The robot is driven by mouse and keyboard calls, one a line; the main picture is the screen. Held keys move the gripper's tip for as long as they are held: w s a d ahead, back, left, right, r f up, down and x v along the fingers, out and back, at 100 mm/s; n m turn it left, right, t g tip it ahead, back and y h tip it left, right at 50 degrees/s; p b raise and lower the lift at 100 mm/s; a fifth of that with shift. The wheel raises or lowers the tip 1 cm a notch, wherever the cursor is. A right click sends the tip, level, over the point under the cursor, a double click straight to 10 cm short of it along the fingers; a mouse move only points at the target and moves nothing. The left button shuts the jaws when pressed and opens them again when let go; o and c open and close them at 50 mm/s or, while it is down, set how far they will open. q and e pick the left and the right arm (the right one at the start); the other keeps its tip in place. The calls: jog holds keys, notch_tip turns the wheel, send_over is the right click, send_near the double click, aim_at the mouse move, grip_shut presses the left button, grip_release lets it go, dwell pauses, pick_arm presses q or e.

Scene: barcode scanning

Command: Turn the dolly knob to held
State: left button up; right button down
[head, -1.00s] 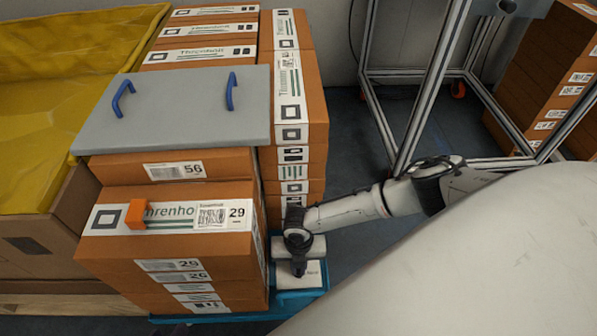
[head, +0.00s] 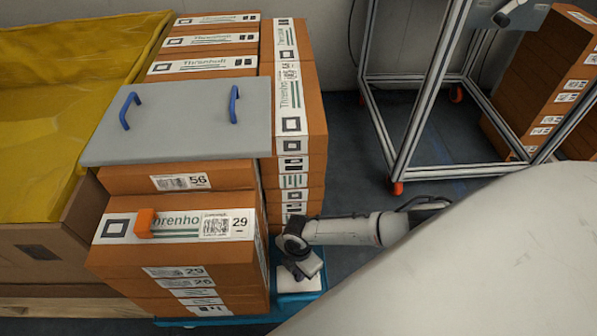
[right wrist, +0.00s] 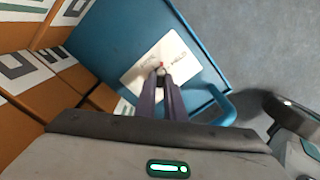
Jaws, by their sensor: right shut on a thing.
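The blue dolly (head: 290,304) stands under the stacked cartons, and its corner also shows in the right wrist view (right wrist: 112,40). A white plate (right wrist: 135,73) lies on that corner, with faint markings I cannot read. A small knob (right wrist: 161,65), pale with a bit of red, sits near the plate's middle. My right gripper (right wrist: 161,74) is over the plate with its fingers close together and shut on the knob, which they mostly hide. In the head view my right gripper (head: 303,276) is beside the carton stack, above the plate. My left gripper is not in view.
Orange-brown cartons (head: 180,262) rise close to the left of my right gripper. A grey board (head: 180,120) with blue handles lies on the stack. A blue loop handle (right wrist: 220,108) sticks out at the dolly's edge. A metal frame (head: 430,95) stands behind on open floor.

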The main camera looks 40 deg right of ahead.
jog(key=m+p, duration=0.1)
jog(key=m, duration=0.1)
jog(key=shift+r+m, duration=0.1)
jog(key=shift+m, duration=0.3)
jog(key=m+p, duration=0.1)
jog(key=m, duration=0.2)
jog(key=shift+d+m, duration=0.1)
jog(key=shift+m, duration=0.2)
jog(key=shift+s+m, duration=0.1)
jog(key=shift+m, duration=0.4)
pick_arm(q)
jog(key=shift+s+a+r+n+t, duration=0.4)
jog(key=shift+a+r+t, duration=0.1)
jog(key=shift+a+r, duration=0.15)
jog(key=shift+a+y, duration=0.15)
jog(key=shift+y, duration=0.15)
pick_arm(e)
jog(key=shift+m, duration=0.4)
jog(key=c, duration=1.8)
grip_release()
jog(key=shift+c, duration=0.2)
